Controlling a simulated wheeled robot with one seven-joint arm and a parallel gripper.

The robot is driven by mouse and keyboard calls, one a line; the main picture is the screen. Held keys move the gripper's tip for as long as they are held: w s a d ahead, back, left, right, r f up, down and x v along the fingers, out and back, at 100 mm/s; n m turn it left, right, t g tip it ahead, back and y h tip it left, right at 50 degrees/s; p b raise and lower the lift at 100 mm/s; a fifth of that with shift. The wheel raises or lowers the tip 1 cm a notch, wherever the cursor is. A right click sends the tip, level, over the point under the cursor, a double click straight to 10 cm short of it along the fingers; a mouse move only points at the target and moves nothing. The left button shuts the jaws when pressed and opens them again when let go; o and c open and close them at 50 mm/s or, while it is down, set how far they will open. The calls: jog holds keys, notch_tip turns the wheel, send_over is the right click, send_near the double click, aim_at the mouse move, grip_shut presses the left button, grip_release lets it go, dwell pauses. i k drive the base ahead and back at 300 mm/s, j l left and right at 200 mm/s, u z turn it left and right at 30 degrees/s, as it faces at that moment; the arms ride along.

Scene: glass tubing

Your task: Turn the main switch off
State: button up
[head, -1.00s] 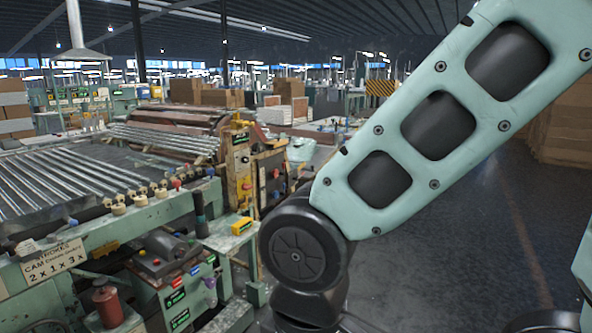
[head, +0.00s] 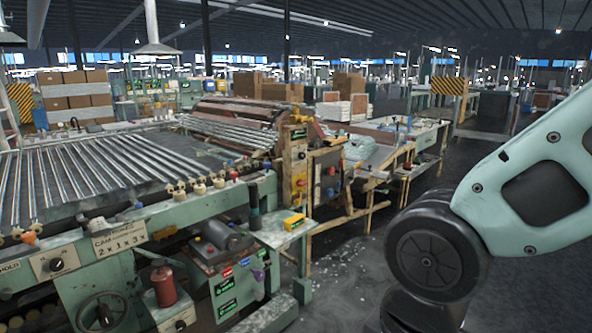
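I cannot tell which control is the main switch. A wooden-framed panel (head: 327,176) behind the end of the tubing machine carries small red and blue controls. A yellowish post (head: 295,165) beside it has several buttons, one of them red. A black rotary knob (head: 56,264) sits on a pale plate at the front left of the machine, and another dark knob (head: 180,325) is at the bottom edge. Their positions are too small to read. My gripper is out of view; only my arm shows at the right.
The green machine frame (head: 185,212) with glass tubes fills the left. A green control box (head: 235,285) and a small shelf with a yellow item (head: 293,221) stick out at its near end. Wooden-legged benches (head: 395,160) stand behind. Dark floor (head: 345,265) is open between machine and arm.

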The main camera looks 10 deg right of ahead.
aim_at(300, 183)
jog(key=i+z, duration=0.25)
jog(key=i, duration=0.7)
jog(key=i+j+z, duration=0.2)
jog(key=i, duration=0.8)
jog(key=l, duration=0.1)
